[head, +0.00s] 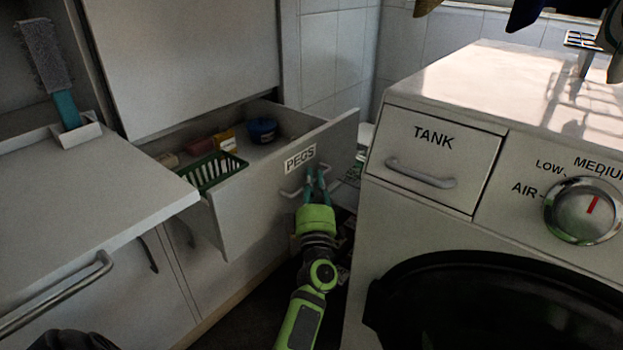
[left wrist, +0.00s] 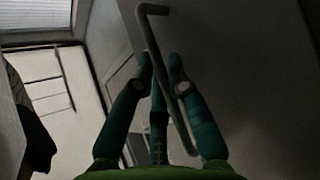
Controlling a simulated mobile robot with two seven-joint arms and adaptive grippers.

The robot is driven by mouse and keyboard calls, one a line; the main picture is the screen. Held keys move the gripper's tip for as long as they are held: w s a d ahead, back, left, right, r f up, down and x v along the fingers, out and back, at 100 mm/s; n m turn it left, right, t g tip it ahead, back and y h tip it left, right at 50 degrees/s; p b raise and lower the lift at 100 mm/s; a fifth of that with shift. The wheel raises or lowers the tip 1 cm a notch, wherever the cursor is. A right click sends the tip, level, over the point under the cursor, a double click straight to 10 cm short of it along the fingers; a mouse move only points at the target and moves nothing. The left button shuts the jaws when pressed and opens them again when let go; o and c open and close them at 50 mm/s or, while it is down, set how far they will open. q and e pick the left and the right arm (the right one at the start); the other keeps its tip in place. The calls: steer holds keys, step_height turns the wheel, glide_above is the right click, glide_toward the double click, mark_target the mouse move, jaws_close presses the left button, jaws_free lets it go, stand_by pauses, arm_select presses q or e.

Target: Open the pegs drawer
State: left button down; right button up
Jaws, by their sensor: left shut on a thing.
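The pegs drawer (head: 262,195) stands pulled out of the white cabinet, with a "PEGS" label (head: 300,158) on its front. Inside are a green basket (head: 212,170), a blue tub (head: 262,130) and a small yellow item (head: 225,140). My left gripper (head: 316,180) is at the drawer front, its teal fingers shut on the drawer's bar handle (head: 291,193). In the left wrist view the fingers (left wrist: 162,75) lie on both sides of the handle (left wrist: 152,45).
A white washing machine (head: 410,225) with a tank compartment (head: 432,155) and a dial stands close to the right of my left arm. A white worktop (head: 80,195) with a brush (head: 50,65) in a holder is at the left. A narrow floor gap lies between.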

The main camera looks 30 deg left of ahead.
arm_select(q)
steer(key=c, duration=1.5)
jaws_free()
steer(key=shift+w, duration=0.1)
steer(key=shift+v, duration=3.75)
